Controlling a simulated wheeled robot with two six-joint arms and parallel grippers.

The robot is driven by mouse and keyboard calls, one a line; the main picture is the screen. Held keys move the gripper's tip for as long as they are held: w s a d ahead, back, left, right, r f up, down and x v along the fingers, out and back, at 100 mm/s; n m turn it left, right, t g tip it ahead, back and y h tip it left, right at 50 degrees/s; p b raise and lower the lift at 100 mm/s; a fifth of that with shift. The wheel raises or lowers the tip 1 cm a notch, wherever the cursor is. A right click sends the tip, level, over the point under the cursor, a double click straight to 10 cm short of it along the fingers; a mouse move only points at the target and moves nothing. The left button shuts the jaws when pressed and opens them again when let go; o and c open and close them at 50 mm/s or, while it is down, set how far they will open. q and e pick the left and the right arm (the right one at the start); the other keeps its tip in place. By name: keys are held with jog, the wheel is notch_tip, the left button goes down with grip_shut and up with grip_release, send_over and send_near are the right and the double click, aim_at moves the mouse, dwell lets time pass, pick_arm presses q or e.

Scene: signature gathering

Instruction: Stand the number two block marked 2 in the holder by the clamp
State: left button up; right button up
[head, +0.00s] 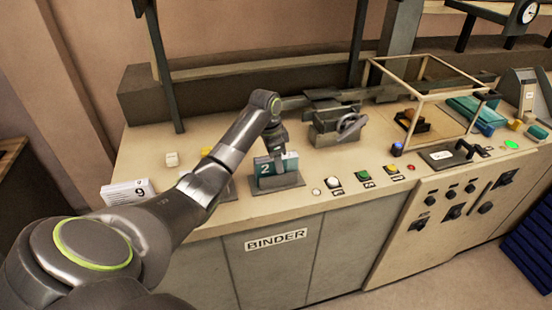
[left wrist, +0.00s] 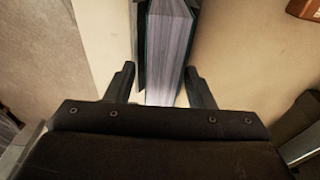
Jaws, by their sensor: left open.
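The number two block (head: 263,169) is teal with a white 2 on its face. It stands upright in the grey holder (head: 288,183) near the bench front, left of the dark metal clamp (head: 338,127). In the left wrist view the block (left wrist: 168,55) shows its pale page edges between dark covers. My left gripper (head: 276,150) is at the block from above. Its two fingers (left wrist: 160,88) are apart, one on each side of the block's near end. Whether they touch it cannot be told. My right gripper is not in view.
A row of buttons (head: 363,176) runs right of the holder. A framed clear box (head: 425,95) stands beyond the clamp. My left arm covers part of the bench.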

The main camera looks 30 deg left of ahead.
pick_arm(q)
jog(key=shift+r, duration=0.15)
jog(key=r, duration=0.1)
jog(key=r+b, duration=0.2)
jog(key=r, duration=0.1)
jog(key=shift+s+a, duration=0.15)
jog(key=shift+a, duration=0.15)
notch_tip(320, 180, up, 3)
jog(key=shift+s+a+f, duration=0.1)
jog(key=shift+s+f, duration=0.05)
jog(key=shift+s+a+r+p, duration=0.1)
jog(key=shift+s+r+p, duration=0.1)
jog(key=shift+r+p, duration=1.15)
jog(key=shift+s+a+r+p, duration=0.1)
jog(key=shift+s+r+p, duration=0.05)
jog(key=shift+r+p, duration=1.15)
jog(key=shift+f, duration=0.1)
